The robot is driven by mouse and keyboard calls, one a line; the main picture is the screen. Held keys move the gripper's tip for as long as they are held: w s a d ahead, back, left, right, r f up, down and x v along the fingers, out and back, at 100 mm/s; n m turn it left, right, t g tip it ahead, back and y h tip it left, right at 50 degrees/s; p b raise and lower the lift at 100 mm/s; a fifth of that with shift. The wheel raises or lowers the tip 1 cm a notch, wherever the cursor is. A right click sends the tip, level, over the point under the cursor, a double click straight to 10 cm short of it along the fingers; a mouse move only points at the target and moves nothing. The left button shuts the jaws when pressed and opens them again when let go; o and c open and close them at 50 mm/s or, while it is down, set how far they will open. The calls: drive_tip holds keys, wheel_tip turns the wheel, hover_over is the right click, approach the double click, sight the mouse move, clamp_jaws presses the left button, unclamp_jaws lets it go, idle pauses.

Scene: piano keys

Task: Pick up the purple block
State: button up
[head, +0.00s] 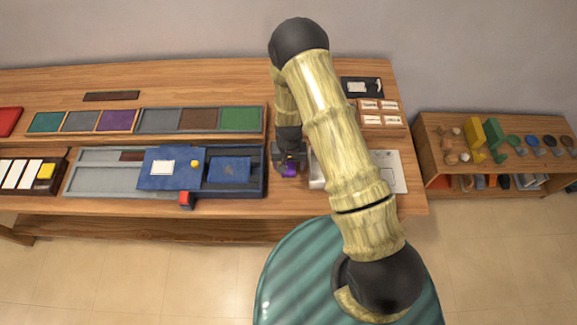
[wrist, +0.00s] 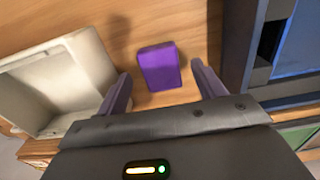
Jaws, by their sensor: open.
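The purple block (wrist: 160,67) lies on the wooden table (wrist: 190,25) in the wrist view, ahead of my gripper (wrist: 163,85) and between the lines of its two fingers. My gripper is open, and its fingers stand apart with nothing between them but the view of the block and table. In the head view the purple block (head: 289,171) shows just below my gripper (head: 289,160), partly covered by it. I cannot tell whether the fingertips reach down to the block's height.
A white bin (wrist: 60,85) stands left of the block. The grey-blue tray unit (head: 260,185) is close on its right in the wrist view. A low shelf (head: 440,150) with several objects stands at the right.

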drive_tip(key=shift+s+f, duration=0.1)
drive_tip(key=shift+f, duration=0.65)
drive_tip(key=c, duration=1.1)
